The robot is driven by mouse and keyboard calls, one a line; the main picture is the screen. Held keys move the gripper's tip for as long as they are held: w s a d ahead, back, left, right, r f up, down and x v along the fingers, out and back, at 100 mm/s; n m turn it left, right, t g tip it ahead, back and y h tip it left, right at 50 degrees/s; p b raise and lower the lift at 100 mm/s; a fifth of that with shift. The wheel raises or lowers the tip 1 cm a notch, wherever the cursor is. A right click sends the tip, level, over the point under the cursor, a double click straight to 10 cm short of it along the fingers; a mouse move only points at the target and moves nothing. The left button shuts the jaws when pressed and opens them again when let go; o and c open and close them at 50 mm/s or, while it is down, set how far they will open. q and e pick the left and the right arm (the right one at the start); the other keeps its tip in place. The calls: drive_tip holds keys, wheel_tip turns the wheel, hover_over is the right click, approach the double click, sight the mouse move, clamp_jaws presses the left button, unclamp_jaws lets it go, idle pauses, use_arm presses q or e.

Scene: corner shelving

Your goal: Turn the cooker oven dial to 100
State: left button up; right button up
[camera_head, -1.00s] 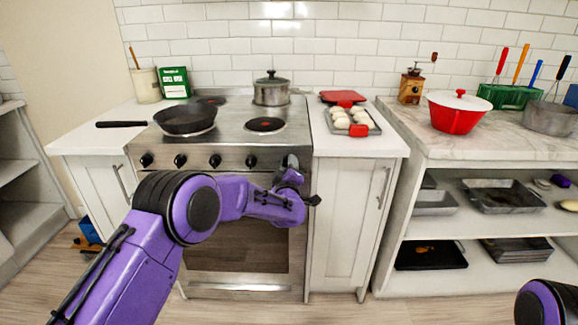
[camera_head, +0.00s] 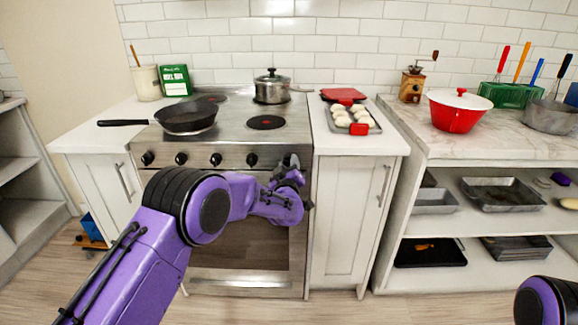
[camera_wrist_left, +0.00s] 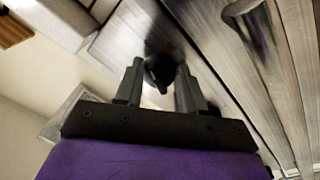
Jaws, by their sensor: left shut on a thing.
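The cooker (camera_head: 233,152) stands in the middle of the head view, with a row of black dials along its steel front panel. My left gripper (camera_head: 291,163) is at the right end of that row and hides the dial there in the head view. In the left wrist view, a black dial (camera_wrist_left: 159,70) sits between the two fingers of my left gripper (camera_wrist_left: 159,80), which is shut on it. The numbers on the dial are not readable. My right gripper is not in view; only a purple part of my right arm shows at the lower right.
A frying pan (camera_head: 186,117) and a lidded pot (camera_head: 271,87) stand on the cooktop. The oven door handle (camera_wrist_left: 244,12) runs close to the gripper in the left wrist view. A tray of buns (camera_head: 371,126) lies on the right counter. The floor in front is clear.

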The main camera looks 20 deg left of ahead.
use_arm(q)
drive_tip(key=shift+f, duration=0.1)
drive_tip(key=o, duration=1)
drive_tip(key=shift+o, duration=0.2)
drive_tip(key=v, duration=1)
drive_tip(key=shift+s, duration=0.3)
drive_tip(key=shift+d, duration=0.1)
